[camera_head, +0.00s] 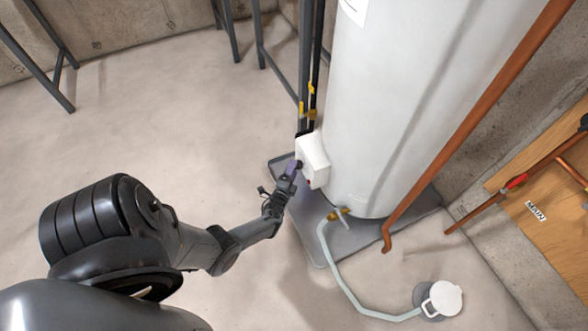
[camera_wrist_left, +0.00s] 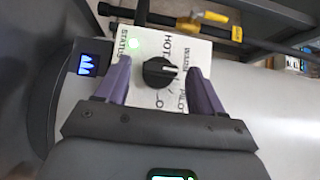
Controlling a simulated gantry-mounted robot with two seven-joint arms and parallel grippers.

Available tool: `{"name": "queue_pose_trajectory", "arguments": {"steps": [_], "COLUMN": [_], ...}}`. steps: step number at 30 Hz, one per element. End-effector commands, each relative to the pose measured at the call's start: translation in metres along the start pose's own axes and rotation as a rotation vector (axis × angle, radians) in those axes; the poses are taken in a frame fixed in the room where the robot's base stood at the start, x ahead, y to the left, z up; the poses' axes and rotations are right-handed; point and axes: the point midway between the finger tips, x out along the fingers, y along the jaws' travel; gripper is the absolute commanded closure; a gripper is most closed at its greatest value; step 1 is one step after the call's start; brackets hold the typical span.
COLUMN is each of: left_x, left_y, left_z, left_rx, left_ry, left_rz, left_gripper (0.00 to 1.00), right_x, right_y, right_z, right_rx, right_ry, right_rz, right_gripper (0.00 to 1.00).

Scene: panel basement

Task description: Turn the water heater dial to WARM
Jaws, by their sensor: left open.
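The white control box (camera_head: 313,158) sits low on the water heater tank (camera_head: 390,110). In the left wrist view its panel carries a round black dial (camera_wrist_left: 158,72) with a white mark on its right side. I cannot tell exactly which label the mark points at. My left gripper (camera_head: 292,168) is at the box's front. In the wrist view its purple fingers (camera_wrist_left: 160,65) are open, one on each side of the dial, with visible gaps. My right gripper is out of view.
A copper pipe (camera_head: 470,115) runs down the tank's right side. A pale hose (camera_head: 345,285) leads from the drain valve to a white bucket (camera_head: 443,299). The floor at left is clear.

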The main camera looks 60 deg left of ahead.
Motion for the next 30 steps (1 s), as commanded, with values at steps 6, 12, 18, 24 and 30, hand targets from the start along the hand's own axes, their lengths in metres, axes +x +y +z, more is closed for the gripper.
{"name": "queue_pose_trajectory", "arguments": {"steps": [6,12,18,24,30], "left_x": [0.021,0.025,0.025,0.025,0.025], "left_y": [0.001,0.0,0.0,0.0,0.0], "left_z": [0.0,0.0,0.0,0.0,0.0], "left_rx": [-0.001,0.0,0.0,0.0,-0.001], "left_ry": [-0.001,0.0,0.0,0.0,0.0], "left_rz": [-0.001,0.0,0.0,0.0,0.0], "left_gripper": [0.32,0.32,0.32,0.63,0.83], "right_x": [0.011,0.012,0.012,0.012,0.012], "right_y": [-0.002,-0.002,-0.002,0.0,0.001], "right_z": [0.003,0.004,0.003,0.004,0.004], "right_rx": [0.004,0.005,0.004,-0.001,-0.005], "right_ry": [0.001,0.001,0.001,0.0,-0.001], "right_rz": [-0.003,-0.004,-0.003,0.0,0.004], "right_gripper": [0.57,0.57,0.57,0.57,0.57]}}
